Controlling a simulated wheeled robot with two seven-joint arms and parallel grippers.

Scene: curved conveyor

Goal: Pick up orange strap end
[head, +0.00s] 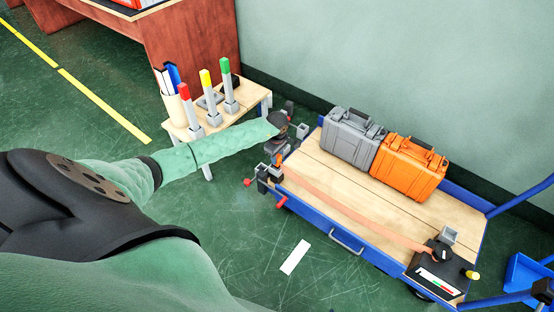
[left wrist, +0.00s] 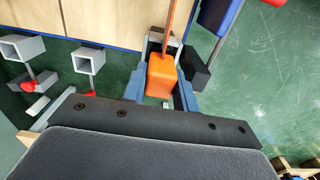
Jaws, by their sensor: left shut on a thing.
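The orange strap (head: 350,211) runs across the cart top from its left end to a dark device at the right. In the left wrist view, the orange strap end (left wrist: 162,76) is a small block between the two blue-grey fingers of my left gripper (left wrist: 160,92), with the thin strap leading up from it. The left gripper (head: 277,150) is shut on this strap end at the cart's left edge. In the head view the strap end is mostly hidden by the gripper. My right gripper is not clearly seen.
The cart (head: 455,208) carries a grey case (head: 350,135) and an orange case (head: 409,168) at its back. A dark ratchet device (head: 437,272) sits at its right front. A small table (head: 213,125) with coloured posts stands behind my left arm. Clamps with red knobs (head: 281,202) line the left edge.

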